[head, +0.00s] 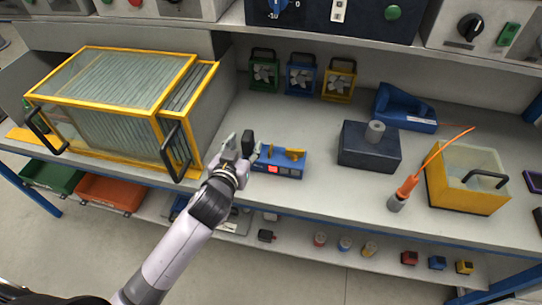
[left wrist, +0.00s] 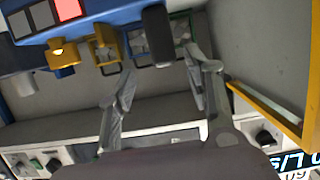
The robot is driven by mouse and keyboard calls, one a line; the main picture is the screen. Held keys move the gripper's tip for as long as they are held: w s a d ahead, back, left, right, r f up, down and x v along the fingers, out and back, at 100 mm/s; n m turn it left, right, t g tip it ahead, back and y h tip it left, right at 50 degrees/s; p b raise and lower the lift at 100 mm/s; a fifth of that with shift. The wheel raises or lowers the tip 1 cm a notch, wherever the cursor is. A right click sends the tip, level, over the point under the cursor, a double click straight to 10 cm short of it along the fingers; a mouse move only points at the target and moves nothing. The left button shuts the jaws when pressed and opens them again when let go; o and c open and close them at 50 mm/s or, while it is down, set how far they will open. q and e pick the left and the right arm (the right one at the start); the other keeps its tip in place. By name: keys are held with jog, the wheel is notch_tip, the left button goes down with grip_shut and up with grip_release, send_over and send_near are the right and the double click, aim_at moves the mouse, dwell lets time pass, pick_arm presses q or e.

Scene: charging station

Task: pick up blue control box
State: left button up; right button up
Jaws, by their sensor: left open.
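The blue control box (head: 279,163) sits on the grey workbench near its front edge, with a red square, a yellow lever on top and a black upright piece (head: 248,142) at its left end. My left gripper (head: 240,148) is at this left end, open and empty. In the left wrist view the box (left wrist: 92,18) fills the upper left, upside down. The black piece (left wrist: 158,36) shows between and beyond the spread fingertips of the gripper (left wrist: 160,68); I cannot tell the exact gap. My right gripper is not in view.
A yellow-framed glass case (head: 120,85) stands close to the left of my gripper. A dark blue block (head: 368,150) stands to the right, with a yellow bin (head: 465,190) beyond. Several small fans (head: 302,76) stand behind. Bench space between box and block is clear.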

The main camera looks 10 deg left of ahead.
aim_at(246, 138)
pick_arm(q)
jog(key=x, duration=0.3)
jog(key=p+x, duration=0.1)
jog(key=shift+w+a+r, duration=0.1)
jog(key=shift+w+a, duration=0.15)
jog(key=shift+a, duration=0.15)
jog(key=shift+w+f, duration=0.25)
jog(key=shift+w, duration=0.2)
jog(key=shift+c, duration=0.4)
grip_shut()
jog(key=shift+r, duration=0.1)
